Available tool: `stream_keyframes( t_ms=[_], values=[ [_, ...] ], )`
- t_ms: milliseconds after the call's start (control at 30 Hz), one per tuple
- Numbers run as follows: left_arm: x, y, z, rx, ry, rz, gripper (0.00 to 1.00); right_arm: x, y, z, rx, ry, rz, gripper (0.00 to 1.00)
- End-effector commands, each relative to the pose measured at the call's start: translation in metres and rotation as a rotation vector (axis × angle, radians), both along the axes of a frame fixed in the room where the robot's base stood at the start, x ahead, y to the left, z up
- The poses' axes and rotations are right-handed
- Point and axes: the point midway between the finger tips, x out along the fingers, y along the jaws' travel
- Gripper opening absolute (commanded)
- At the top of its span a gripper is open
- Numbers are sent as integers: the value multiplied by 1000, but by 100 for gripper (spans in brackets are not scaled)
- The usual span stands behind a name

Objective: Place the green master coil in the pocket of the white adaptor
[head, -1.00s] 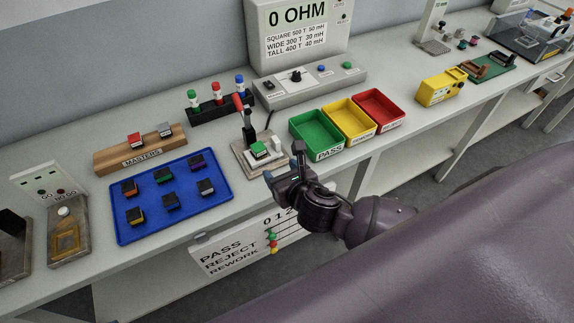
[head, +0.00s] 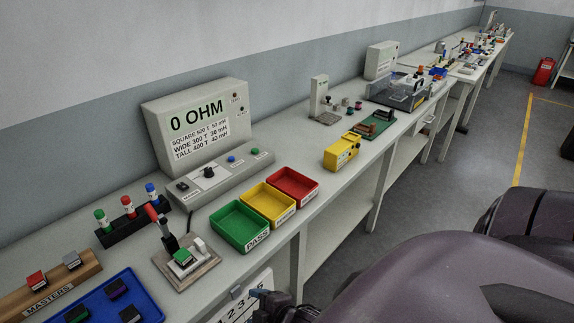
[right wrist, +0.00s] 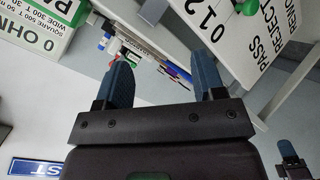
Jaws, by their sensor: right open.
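The green master coil (head: 183,257) sits on a test fixture (head: 203,272) with a red-handled lever, left of the green tray. White material shows around the coil's base, apparently the white adaptor (head: 186,265); how deep the coil sits in its pocket cannot be told. My right gripper (head: 262,295) is low at the bench's front edge in the head view, apart from the coil. In the right wrist view its blue fingers (right wrist: 162,78) are spread with nothing held between them.
Green (head: 240,226), yellow (head: 268,206) and red (head: 293,186) trays stand right of the fixture. The meter (head: 197,125) stands behind. A masters rack (head: 52,291) and a blue tray (head: 152,306) lie left. A yellow box (head: 341,152) stands farther right.

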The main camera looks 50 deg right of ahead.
Motion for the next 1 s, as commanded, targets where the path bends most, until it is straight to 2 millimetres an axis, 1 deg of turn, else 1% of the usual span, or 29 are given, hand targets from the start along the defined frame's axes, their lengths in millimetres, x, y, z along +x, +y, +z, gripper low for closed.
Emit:
stream_keyframes(
  t_ms=[33, 100, 200, 300, 367, 500, 733, 933, 1000],
  values=[
    [0, 0, 0, 0, 0, 0, 0, -11, -7, -6, 119, 15, -90, 63],
    [0, 0, 0, 0, 0, 0, 0, -22, -16, -12, 278, 26, -207, 63],
    [0, 0, 0, 0, -1, 0, 0, -37, -27, -18, 466, 32, -351, 63],
    [0, 0, 0, 0, -1, 0, 0, -47, -35, -22, 598, 31, -454, 63],
    [0, 0, 0, 0, -1, 0, 0, -51, -39, -23, 651, 29, -495, 63],
    [0, 0, 0, 0, -1, 0, 0, -55, -42, -24, 701, 27, -534, 63],
    [0, 0, 0, 0, -1, 0, 0, -55, -42, -24, 701, 27, -533, 63],
    [1, 0, -11, 0, -5, 0, 0, -51, -41, -33, 701, 19, -527, 63],
    [2, -1, -10, 0, -7, -1, 0, -51, -41, -33, 701, 18, -525, 63]
  ],
)
